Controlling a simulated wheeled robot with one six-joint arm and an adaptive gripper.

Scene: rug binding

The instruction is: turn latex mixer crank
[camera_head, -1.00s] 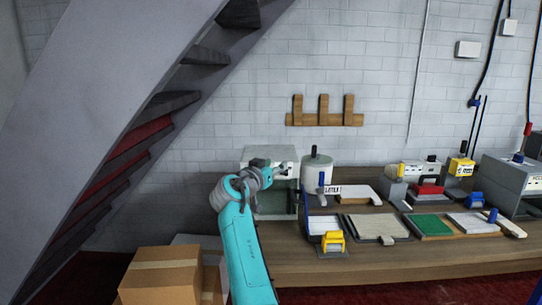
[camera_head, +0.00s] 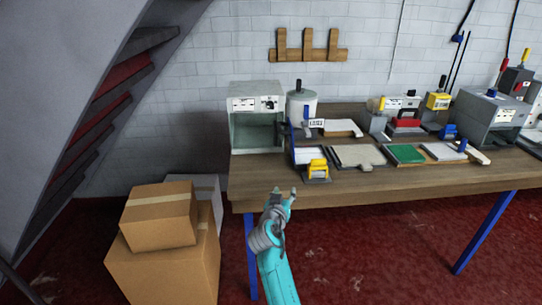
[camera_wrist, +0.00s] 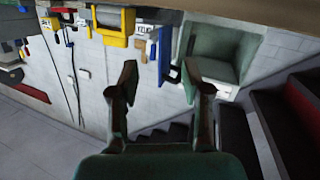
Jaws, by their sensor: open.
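The latex mixer (camera_head: 301,100) is a pale cylindrical pot with a dark knob on its lid, at the back left of the workbench. A blue upright handle (camera_head: 306,116) stands at its front, beside a small lettered label (camera_head: 316,123). The label also shows in the wrist view (camera_wrist: 145,29), where the scene is upside down. My gripper (camera_head: 280,192) is open and empty, low in front of the bench's front edge and apart from the mixer. Its two fingers (camera_wrist: 160,82) stand spread in the wrist view. The mixer's lower part is partly hidden by the blue-framed item before it.
An open-fronted grey-green box machine (camera_head: 256,132) stands left of the mixer. A yellow clamp (camera_head: 318,170) sits at the bench's front edge (camera_head: 400,184). Pads and boards lie to the right. Cardboard boxes (camera_head: 160,222) are stacked on the floor at left. Red floor below the bench is open.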

